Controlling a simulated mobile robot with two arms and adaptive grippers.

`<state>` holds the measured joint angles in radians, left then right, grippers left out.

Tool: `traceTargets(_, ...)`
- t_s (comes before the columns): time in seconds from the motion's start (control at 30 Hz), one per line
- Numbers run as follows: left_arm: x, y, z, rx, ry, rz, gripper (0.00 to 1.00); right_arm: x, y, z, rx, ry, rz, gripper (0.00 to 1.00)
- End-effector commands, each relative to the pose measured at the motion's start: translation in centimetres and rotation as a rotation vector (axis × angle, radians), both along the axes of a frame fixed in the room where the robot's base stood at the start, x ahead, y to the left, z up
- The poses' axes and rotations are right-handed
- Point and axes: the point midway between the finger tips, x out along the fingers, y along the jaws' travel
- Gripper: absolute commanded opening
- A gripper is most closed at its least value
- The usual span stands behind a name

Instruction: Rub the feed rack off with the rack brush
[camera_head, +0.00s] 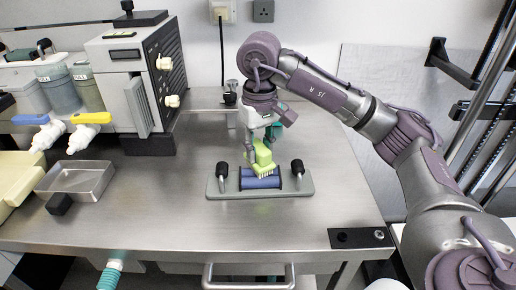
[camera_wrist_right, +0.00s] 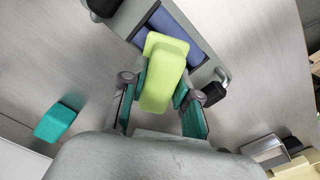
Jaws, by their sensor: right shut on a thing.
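The rack brush (camera_head: 263,155) is lime green with pale bristles. My right gripper (camera_head: 259,146) is shut on it, and the wrist view shows the brush (camera_wrist_right: 163,80) between the two fingers (camera_wrist_right: 159,98). The bristles point down over the feed rack (camera_head: 260,182), a dark blue bar. I cannot tell whether they touch it or hover just above. In the wrist view the brush hides part of the blue bar (camera_wrist_right: 178,28). The bar lies on a grey plate (camera_head: 301,189) between two black-knobbed posts. My left gripper is not in view.
A teal block (camera_wrist_right: 55,122) lies on the bench near the right gripper. A metal tray (camera_head: 77,180) and a small black block (camera_head: 60,204) are at the left. A large machine (camera_head: 137,90) stands behind them. The steel bench is clear around the plate's front.

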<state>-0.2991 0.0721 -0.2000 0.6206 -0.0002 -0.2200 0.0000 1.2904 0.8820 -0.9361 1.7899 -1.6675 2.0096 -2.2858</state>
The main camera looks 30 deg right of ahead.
Motion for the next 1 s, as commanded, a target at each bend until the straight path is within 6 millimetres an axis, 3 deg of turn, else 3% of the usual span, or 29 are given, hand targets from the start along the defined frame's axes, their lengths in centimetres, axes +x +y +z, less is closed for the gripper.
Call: traceTargets(1.0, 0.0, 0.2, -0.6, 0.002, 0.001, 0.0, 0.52, -1.4, -2.1, 0.0, 0.0, 0.001, 0.0, 0.0)
